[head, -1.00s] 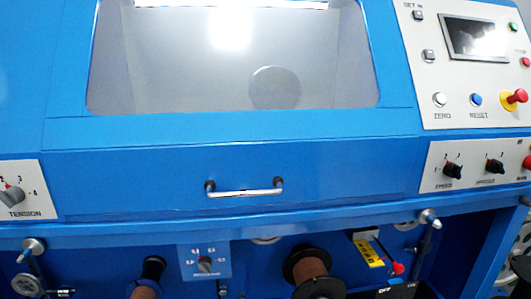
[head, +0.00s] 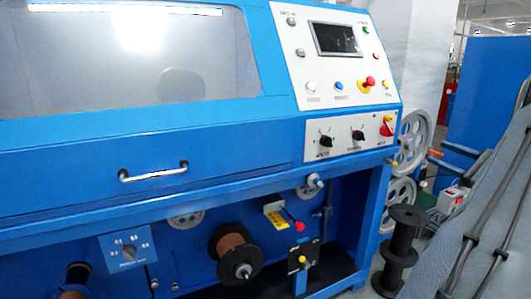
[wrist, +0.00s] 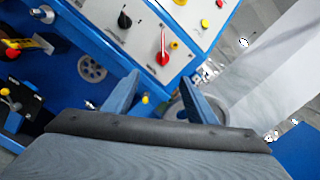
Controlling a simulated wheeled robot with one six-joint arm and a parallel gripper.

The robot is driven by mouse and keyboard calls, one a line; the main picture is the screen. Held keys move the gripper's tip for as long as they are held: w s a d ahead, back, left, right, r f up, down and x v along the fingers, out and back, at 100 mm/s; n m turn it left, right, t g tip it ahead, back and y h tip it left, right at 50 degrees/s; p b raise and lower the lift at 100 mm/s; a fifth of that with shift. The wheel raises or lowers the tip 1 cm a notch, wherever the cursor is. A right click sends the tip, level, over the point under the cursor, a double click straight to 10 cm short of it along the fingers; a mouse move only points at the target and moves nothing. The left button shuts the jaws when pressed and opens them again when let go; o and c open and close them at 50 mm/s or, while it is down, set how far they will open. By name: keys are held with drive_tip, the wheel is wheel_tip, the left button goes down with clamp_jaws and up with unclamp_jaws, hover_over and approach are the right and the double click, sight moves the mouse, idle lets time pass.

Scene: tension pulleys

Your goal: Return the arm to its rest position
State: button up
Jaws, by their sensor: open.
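My gripper (wrist: 160,78) shows in the wrist view with its two blue-grey fingers apart and nothing between them. Its dark palm bar and grey body fill the bottom of that view. Beyond the fingers is the blue machine's right end, with a red-handled switch (wrist: 163,45) on its pale panel. In the head view, a grey link of my arm with dark cables (head: 480,215) fills the right side. My gripper's fingers cannot be made out in the head view.
The blue machine (head: 60,190) fills the left and middle, with a handle (head: 153,173), a screen (head: 338,39) and an emergency button (head: 369,83). Below are a brown-wound spool (head: 232,250) and grey pulleys (head: 400,190). A black spool (head: 402,245) stands to the right.

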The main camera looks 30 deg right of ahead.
drive_tip(key=w+a+f+n+g+y+p, duration=0.1)
drive_tip(key=w+a+n+g+y, duration=0.15)
drive_tip(key=w+a, duration=0.45)
drive_tip(key=w+a+f+n+g+y+p, duration=0.1)
drive_tip(key=w+a+n+g+y, duration=0.2)
drive_tip(key=a, duration=0.9)
drive_tip(key=w+a+f+n+g+y+p, duration=0.1)
drive_tip(key=w+a+f+g, duration=0.1)
drive_tip(key=w+a, duration=0.55)
drive_tip(key=s+a+n+g+p, duration=0.1)
drive_tip(key=s+a+n+g, duration=0.2)
drive_tip(key=a, duration=1)
drive_tip(key=s+a+f+n+g+h+p, duration=0.1)
drive_tip(key=s+a+n+g+p, duration=0.2)
drive_tip(key=a, duration=0.7)
drive_tip(key=s+a+f+n+g+h, duration=0.1)
drive_tip(key=s+a+n+g, duration=0.35)
drive_tip(key=a, duration=0.45)
drive_tip(key=s+a+n+h+p, duration=0.3)
drive_tip(key=s+a+n+h, duration=0.2)
drive_tip(key=s+a+n, duration=0.5)
drive_tip(key=shift+s+a+r+n+g+p, duration=0.4)
drive_tip(key=shift+s+n, duration=0.6)
drive_tip(key=shift+s, duration=0.5)
